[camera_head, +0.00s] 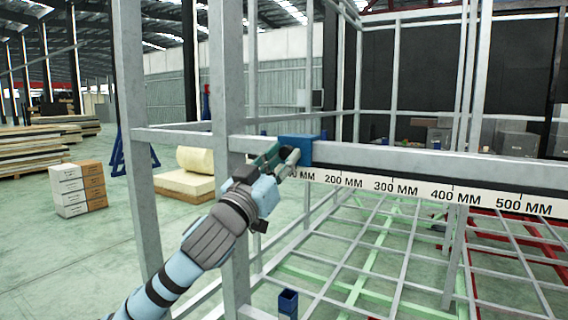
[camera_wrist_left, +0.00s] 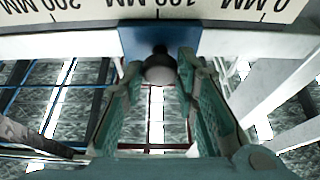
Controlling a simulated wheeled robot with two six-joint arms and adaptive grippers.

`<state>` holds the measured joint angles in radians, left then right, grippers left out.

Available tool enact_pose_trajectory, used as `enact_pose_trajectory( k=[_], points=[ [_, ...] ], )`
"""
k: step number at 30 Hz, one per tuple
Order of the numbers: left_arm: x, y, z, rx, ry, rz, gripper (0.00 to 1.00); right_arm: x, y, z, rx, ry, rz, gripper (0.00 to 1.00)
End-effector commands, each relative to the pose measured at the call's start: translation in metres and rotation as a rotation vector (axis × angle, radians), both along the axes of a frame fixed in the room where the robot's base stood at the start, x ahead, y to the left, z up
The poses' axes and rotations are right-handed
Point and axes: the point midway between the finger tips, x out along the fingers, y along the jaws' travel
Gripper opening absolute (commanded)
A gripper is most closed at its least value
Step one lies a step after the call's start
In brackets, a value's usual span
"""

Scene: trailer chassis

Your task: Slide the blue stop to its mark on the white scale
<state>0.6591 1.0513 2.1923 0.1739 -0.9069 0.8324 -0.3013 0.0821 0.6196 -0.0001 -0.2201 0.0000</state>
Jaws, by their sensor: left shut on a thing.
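The blue stop (camera_head: 301,147) sits on the grey horizontal rail (camera_head: 400,158), near the rail's left part. A round dark knob (camera_wrist_left: 160,69) projects from the stop (camera_wrist_left: 134,42) in the left wrist view. My left gripper (camera_head: 284,160) is shut on this knob, with one finger on each side. The white scale (camera_head: 425,190) runs below the rail, with 200 to 500 MM readable in the head view. In the wrist view the scale (camera_wrist_left: 220,10) appears upside down, and the stop is close to 100 MM. My right gripper is not in view.
Grey uprights (camera_head: 228,110) stand left of the stop, close to my left arm. A grid of bars (camera_head: 370,250) lies below the rail. Boxes (camera_head: 77,188) and stacked boards (camera_head: 30,150) are on the floor at left. The rail right of the stop looks clear.

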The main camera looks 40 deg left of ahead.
Motion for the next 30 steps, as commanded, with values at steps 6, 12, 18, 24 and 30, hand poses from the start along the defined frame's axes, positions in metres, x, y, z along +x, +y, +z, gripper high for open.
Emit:
enact_pose_trajectory(
  k=[6, 12, 18, 24, 30],
  points=[
    [0.000, -0.001, 0.002, 0.003, -0.003, -0.001, 0.47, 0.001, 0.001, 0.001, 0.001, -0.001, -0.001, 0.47],
    [0.001, -0.001, 0.001, 0.002, -0.002, -0.001, 0.47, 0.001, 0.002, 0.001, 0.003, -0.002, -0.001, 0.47],
    [0.001, 0.000, 0.012, -0.003, -0.006, -0.001, 0.47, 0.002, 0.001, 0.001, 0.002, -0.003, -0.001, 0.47],
    [0.000, -0.001, 0.059, -0.004, -0.010, -0.005, 0.47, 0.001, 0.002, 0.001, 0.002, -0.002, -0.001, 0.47],
    [0.000, -0.001, 0.097, -0.001, -0.006, -0.003, 0.47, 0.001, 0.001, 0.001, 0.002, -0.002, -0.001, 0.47]
  ],
)
